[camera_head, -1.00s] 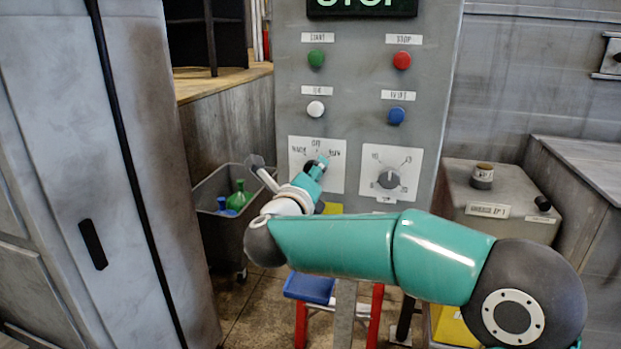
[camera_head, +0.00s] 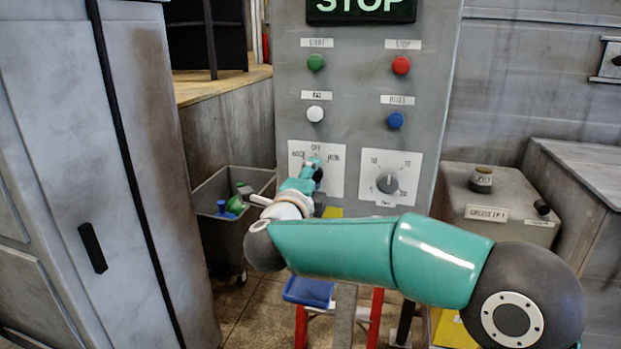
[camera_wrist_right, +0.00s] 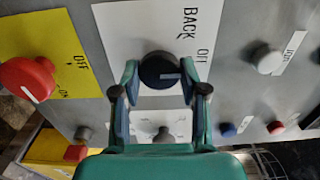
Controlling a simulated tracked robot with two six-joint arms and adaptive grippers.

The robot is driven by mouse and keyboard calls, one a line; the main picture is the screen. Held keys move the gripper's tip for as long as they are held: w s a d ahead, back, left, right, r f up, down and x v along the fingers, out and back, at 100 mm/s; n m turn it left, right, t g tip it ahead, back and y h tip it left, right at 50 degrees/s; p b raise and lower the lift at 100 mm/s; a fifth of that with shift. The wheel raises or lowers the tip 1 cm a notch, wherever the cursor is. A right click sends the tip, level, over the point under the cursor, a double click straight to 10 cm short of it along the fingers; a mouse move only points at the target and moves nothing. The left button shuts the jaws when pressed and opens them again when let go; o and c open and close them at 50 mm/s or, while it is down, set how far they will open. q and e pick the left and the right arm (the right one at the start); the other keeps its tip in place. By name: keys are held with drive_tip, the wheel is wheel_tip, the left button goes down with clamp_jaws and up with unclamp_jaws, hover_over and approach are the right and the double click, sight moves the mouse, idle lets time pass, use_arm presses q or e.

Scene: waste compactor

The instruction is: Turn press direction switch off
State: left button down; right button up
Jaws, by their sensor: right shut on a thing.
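The press direction switch is a dark round knob (camera_wrist_right: 160,70) on a white plate (camera_head: 331,187) marked BACK and OFF, with a third label at right in the head view. In the wrist view a pale line on the knob points right, roughly toward the OFF side, but its exact setting is hard to tell. My right gripper (camera_wrist_right: 158,84) is shut on the knob, one finger on each side; it also shows in the head view (camera_head: 314,172), where it hides the knob. My left gripper is out of view.
A dial (camera_head: 388,183) sits just right of the switch plate. Green (camera_head: 316,63), red (camera_head: 401,65), white (camera_head: 315,114) and blue (camera_head: 395,120) buttons are above. A red knob (camera_wrist_right: 28,80) on a yellow plate is close by. A bin (camera_head: 212,235) stands left.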

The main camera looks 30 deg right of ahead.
drive_tip(key=shift+f, duration=0.15)
drive_tip(key=o, duration=1.1)
drive_tip(key=shift+w, duration=0.15)
drive_tip(key=shift+a, duration=0.1)
drive_tip(key=v, duration=1.2)
